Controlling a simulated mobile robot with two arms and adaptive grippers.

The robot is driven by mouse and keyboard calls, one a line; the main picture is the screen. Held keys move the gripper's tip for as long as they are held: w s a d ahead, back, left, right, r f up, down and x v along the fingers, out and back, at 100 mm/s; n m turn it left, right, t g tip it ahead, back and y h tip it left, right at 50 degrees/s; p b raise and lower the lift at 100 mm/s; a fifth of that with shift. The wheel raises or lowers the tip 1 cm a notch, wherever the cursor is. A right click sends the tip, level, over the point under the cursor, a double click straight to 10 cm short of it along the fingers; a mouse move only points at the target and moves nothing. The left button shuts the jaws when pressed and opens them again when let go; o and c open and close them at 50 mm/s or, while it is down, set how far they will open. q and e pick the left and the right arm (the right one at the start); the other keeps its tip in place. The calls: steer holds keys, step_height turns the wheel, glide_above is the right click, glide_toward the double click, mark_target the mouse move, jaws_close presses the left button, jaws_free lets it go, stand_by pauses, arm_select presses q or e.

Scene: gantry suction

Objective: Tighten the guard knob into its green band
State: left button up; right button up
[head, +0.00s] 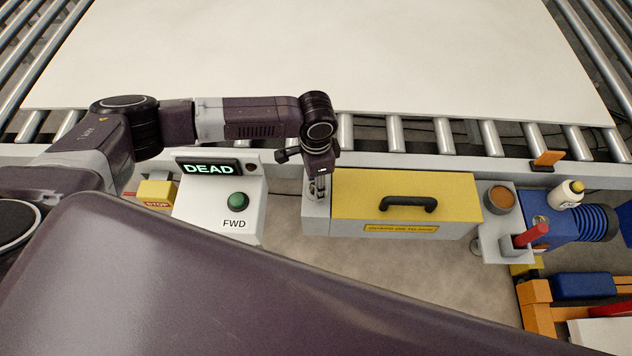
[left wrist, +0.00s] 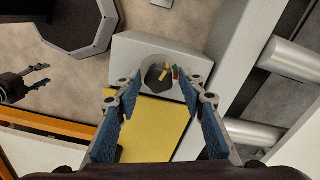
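The yellow guard (head: 400,193) with a black handle sits beside the roller conveyor in the head view. The guard knob (left wrist: 154,74) is a round dark-grey disc with a yellow pointer, on a light-grey block at the guard's end. Small green and red marks (left wrist: 176,73) lie at its right rim, and the pointer is just left of them. My left gripper (left wrist: 160,85) is open, its blue-padded fingers apart on either side of the knob, with no clear contact. In the head view the left gripper (head: 320,188) hides the knob. My right gripper (left wrist: 40,79) shows open and empty at the left wrist view's edge.
A control box (head: 218,206) reading DEAD has a green FWD button; a yellow STOP box (head: 157,190) stands left of it. Right of the guard are an orange-topped cup (head: 501,198), a red handle (head: 531,234) and a white bottle (head: 568,194). A large pale sheet (head: 330,60) covers the rollers.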

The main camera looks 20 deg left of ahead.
arm_select(q)
steer(key=shift+o, duration=0.6)
step_height(320, 180, up, 12)
stand_by(0.4)
